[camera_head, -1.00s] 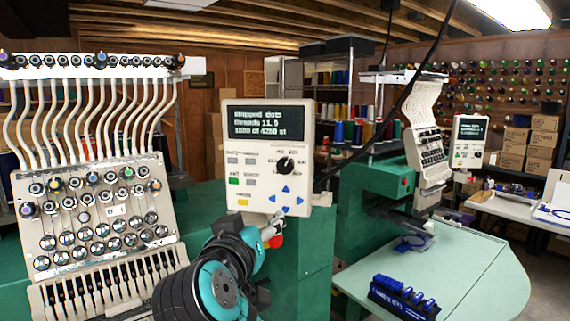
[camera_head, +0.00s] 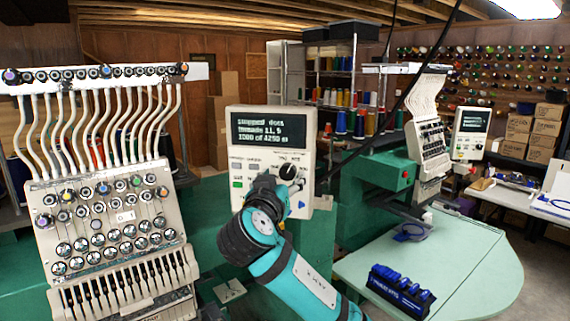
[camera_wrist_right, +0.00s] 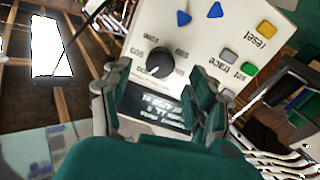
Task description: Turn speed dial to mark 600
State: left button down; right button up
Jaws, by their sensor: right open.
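The black speed dial (camera_head: 288,171) sits on the right part of the cream control panel (camera_head: 238,114), below its dark screen (camera_head: 268,133). My right gripper (camera_head: 280,187) is in front of the panel, just below the dial. In the right wrist view, which shows the panel upside down, the dial (camera_wrist_right: 160,62) lies between the two spread fingers of the gripper (camera_wrist_right: 158,76). The fingers are open, with gaps to the dial on both sides. Small numbers ring the dial; its exact setting is hard to read. My left gripper is not in view.
Blue arrow buttons and a yellow reset button (camera_wrist_right: 267,29) are on the panel near the dial. The multi-needle head (camera_head: 115,215) stands at left. A pale green table (camera_head: 450,265) with a blue tool rack (camera_head: 400,291) is at right. A black cable hangs right of the panel.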

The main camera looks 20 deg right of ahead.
aim_at(287, 172)
jog(key=shift+p+x, duration=0.45)
jog(key=shift+x, duration=1)
jog(key=shift+c, duration=0.3)
jog(key=c, duration=1.1)
